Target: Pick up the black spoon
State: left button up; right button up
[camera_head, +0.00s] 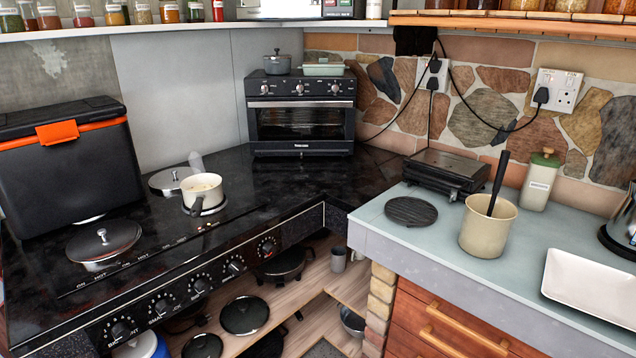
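A black spoon (497,182) stands tilted in a beige pot (488,228) on the light grey-blue counter at the right. Only its dark handle shows above the rim; its lower end is hidden inside the pot. The handle leans up and slightly to the right. Neither of my grippers shows in the head view.
A round black trivet (410,211) lies left of the pot, with a black grill (446,173) behind. A jar with a green lid (540,180) stands behind right, and a white tray (590,285) lies at right. The counter's front strip is clear.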

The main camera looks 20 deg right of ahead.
aim_at(505, 154)
jog(key=z, duration=1.65)
